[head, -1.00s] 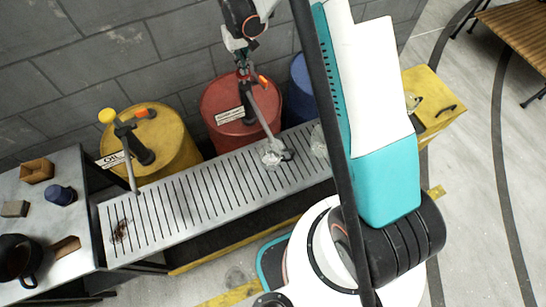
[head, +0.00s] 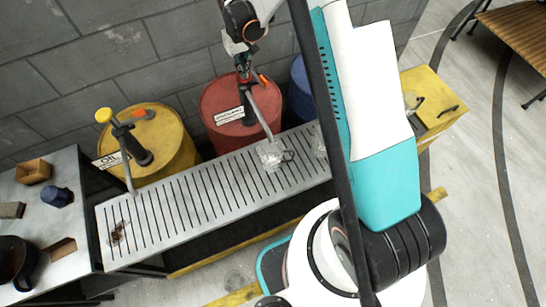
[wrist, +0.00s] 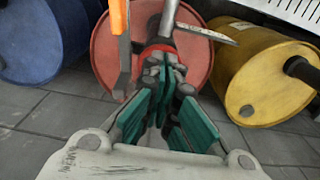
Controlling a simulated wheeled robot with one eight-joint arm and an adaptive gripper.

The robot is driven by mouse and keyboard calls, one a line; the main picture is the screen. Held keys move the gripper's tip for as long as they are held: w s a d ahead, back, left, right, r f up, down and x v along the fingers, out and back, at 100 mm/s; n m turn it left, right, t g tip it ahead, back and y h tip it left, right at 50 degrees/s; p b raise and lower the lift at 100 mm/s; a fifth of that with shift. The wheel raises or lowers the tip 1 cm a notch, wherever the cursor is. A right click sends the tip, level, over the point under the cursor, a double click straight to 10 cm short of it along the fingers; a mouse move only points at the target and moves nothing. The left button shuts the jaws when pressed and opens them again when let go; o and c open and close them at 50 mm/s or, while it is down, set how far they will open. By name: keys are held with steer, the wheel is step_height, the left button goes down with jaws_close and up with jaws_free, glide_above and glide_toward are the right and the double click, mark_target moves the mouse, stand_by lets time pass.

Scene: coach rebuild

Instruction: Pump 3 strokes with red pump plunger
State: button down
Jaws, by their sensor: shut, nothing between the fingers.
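The red barrel (head: 226,107) stands behind the slatted grate, with a hand pump on top. Its grey spout (head: 262,112) slopes down toward a clear glass mug (head: 271,155) on the grate. My gripper (head: 239,55) is shut and empty above the pump. In the wrist view its fingertips (wrist: 165,62) are together in front of the red plunger top (wrist: 158,49), which they partly cover. I cannot tell whether they touch it. An orange handle (wrist: 119,20) stands left of the fingers. The pump body is mostly hidden.
A yellow barrel (head: 163,124) with a yellow-topped pump (head: 103,115) stands left, and a blue barrel (head: 300,88) right. A second glass (head: 319,142) stands on the grate (head: 180,205). The grey wall (head: 130,50) is close behind.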

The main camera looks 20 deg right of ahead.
steer(key=shift+f+b, duration=0.45)
steer(key=shift+f, duration=0.05)
steer(key=shift+r, duration=0.15)
steer(key=shift+r+p, duration=1.65)
steer(key=shift+r, duration=1.95)
steer(key=shift+f, duration=0.2)
steer(key=shift+f+b, duration=2.75)
steer(key=shift+f, duration=0.35)
steer(key=shift+f+b, duration=0.4)
steer(key=shift+f, duration=0.05)
steer(key=shift+r, duration=0.15)
steer(key=shift+r+p, duration=1.8)
steer(key=shift+r, duration=1.8)
